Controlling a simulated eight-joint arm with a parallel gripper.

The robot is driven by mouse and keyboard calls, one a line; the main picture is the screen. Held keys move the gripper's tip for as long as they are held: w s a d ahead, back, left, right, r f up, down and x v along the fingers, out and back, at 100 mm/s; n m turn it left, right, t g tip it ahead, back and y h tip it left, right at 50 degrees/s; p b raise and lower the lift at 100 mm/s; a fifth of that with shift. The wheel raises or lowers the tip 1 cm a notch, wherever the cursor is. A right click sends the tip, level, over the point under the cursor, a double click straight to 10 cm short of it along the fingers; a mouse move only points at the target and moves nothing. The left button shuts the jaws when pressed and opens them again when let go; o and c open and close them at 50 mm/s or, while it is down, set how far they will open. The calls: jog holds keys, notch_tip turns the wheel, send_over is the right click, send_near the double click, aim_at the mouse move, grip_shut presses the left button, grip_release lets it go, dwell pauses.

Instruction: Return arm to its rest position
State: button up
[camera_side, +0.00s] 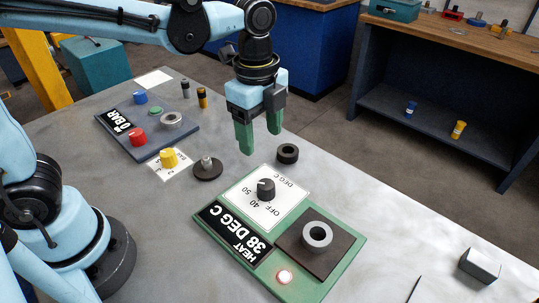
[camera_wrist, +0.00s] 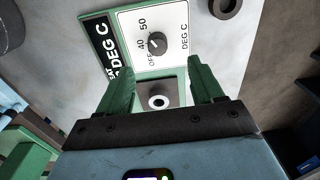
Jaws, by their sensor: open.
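My gripper (camera_side: 259,139) hangs above the table in the side view, green fingers pointing down and apart, with nothing between them. It is above and behind the green heater panel (camera_side: 341,281), which carries a black dial knob (camera_side: 266,189), a "HEAT 38 DEG C" display (camera_side: 234,233), a lit button (camera_side: 284,277) and a grey ring (camera_side: 317,235) on a dark plate. In the wrist view, the open gripper (camera_wrist: 166,75) frames the panel, and the dial knob (camera_wrist: 157,44) and grey ring (camera_wrist: 158,102) show between or near the fingers.
A second panel (camera_side: 178,131) with a "BAR" display and red, blue and green controls lies at the back left. A black ring (camera_side: 288,153), a dark disc with a post (camera_side: 207,170) and a yellow knob (camera_side: 169,158) stand nearby. A metal block (camera_side: 479,266) sits at right; the table's right side is mostly clear.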

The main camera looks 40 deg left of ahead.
jog(key=s+a+n+t, duration=0.2)
jog(key=a+n, duration=0.3)
jog(key=n, duration=0.4)
jog(key=s+a+n+t, duration=0.2)
jog(key=a+n+t, duration=0.2)
jog(key=a+n, duration=0.2)
jog(key=n, duration=0.2)
jog(key=shift+s+f+n+t, duration=0.25)
jog(key=shift+s+n+t, duration=0.05)
jog(key=shift+n+t, duration=0.1)
